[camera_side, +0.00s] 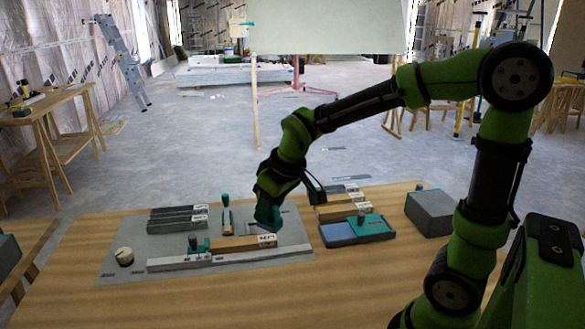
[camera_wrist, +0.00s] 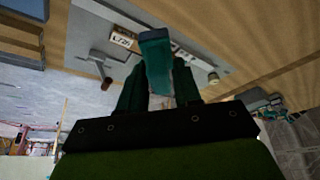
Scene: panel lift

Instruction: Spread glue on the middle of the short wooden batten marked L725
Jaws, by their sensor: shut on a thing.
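The short wooden batten (camera_side: 236,244) lies on the grey mat against a long pale grey bar, with a white label at its right end. The label reads L725 in the wrist view (camera_wrist: 123,37), where the held tool hides much of what lies beside it. My gripper (camera_side: 269,205) is shut on a teal tool (camera_wrist: 156,58), held upright just behind the label end in the side view (camera_side: 267,216). I cannot tell whether the tool touches anything. No glue is visible on the batten's visible top.
A teal clamp (camera_side: 197,245) stands at the batten's left end. Dark grey battens (camera_side: 177,218) lie back left, and a round pot (camera_side: 124,256) front left. Right are a blue-and-teal tray (camera_side: 355,232), wooden battens (camera_side: 345,205) and a grey box (camera_side: 430,212).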

